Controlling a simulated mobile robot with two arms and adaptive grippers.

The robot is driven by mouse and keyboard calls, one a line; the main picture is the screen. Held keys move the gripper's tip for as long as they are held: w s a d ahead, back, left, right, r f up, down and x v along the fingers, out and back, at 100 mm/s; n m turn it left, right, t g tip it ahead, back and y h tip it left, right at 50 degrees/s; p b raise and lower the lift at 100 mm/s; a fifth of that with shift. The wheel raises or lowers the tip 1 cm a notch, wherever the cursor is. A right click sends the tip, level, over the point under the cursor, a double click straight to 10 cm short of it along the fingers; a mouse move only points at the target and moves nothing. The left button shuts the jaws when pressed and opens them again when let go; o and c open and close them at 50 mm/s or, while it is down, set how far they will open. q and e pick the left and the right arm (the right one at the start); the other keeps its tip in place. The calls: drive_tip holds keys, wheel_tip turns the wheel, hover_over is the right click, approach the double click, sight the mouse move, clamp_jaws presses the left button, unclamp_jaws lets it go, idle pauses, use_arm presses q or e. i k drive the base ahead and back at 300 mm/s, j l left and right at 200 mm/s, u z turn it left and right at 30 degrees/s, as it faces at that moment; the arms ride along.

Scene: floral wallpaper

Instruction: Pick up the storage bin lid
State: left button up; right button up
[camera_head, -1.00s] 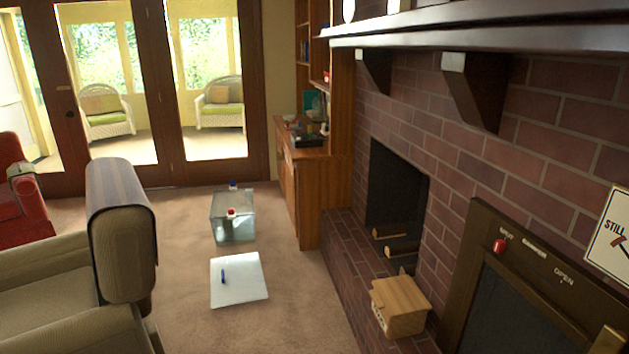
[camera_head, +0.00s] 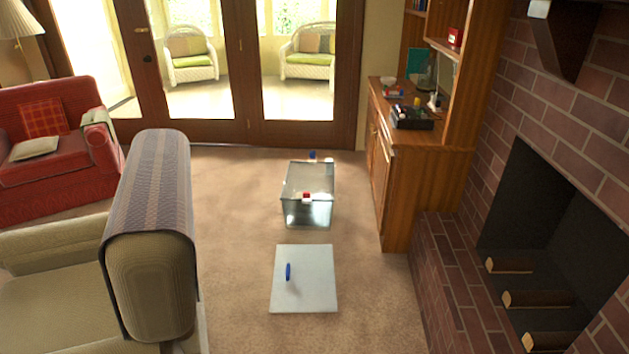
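The storage bin lid (camera_head: 310,283) is a flat, pale, nearly square panel lying on the carpet, with a small blue piece (camera_head: 288,271) on its left half. Just behind it stands the clear storage bin (camera_head: 307,212), with a small red and white piece at its near rim and a blue and red piece at its far rim. What is inside the bin is hard to make out. Neither of my grippers shows in the head view.
A beige armchair (camera_head: 150,250) stands close on the left and a red armchair (camera_head: 60,165) farther back. A wooden cabinet (camera_head: 405,190) and brick hearth (camera_head: 455,285) bound the right side. Carpet (camera_head: 235,240) is clear between armchair and lid.

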sight(304, 278)
drive_tip(key=i+z, duration=0.15)
drive_tip(key=i, duration=0.6)
drive_tip(key=i+j+z, duration=0.2)
drive_tip(key=i, duration=0.55)
